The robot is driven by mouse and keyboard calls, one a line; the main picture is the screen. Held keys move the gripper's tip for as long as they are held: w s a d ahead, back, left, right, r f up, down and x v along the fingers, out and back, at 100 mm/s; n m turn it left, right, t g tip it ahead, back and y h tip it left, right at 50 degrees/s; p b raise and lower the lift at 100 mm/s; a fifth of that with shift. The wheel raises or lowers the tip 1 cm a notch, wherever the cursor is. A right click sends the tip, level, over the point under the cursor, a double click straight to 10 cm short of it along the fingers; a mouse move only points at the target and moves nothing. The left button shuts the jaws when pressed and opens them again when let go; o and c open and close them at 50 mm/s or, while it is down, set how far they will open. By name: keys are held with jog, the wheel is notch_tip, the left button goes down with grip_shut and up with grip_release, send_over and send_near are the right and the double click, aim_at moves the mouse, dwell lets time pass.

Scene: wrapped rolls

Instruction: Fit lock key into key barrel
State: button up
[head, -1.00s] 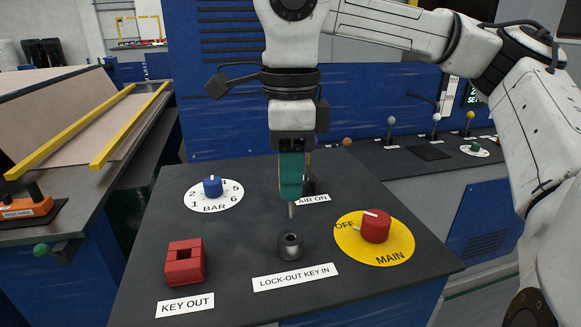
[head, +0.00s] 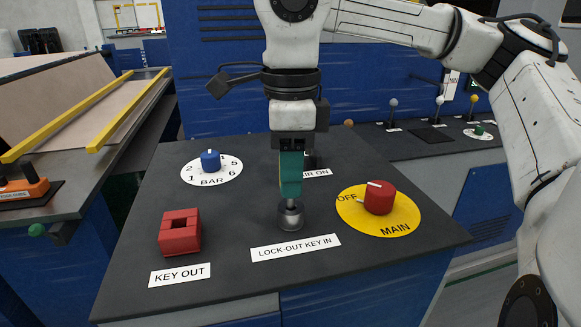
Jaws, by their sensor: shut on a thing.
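My gripper (head: 291,160) points straight down over the panel and is shut on the teal head of the lock key (head: 290,178). The key is upright, and its thin metal shank shows below the teal head. The shank's lower end meets the top of the dark round key barrel (head: 291,216), behind the "LOCK-OUT KEY IN" label (head: 296,248). The key overlaps the barrel's mouth in this view. I cannot tell how deep the tip sits. The gripper's fingers partly hide the key's upper end.
A red block with a square hole (head: 180,232) stands by the "KEY OUT" label (head: 180,274). A red MAIN knob (head: 379,198) on a yellow disc is to the right. A blue BAR knob (head: 210,161) is at back left. The panel between them is clear.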

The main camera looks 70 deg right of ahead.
jog(key=shift+f+b, duration=0.7)
jog(key=shift+f, duration=0.15)
dwell(0.7)
jog(key=o, duration=1.1)
jog(key=shift+o, duration=0.2)
jog(key=shift+r, duration=0.1)
notch_tip(320, 180, up, 11)
jog(key=shift+f+p, duration=0.15)
jog(key=shift+p, duration=0.15)
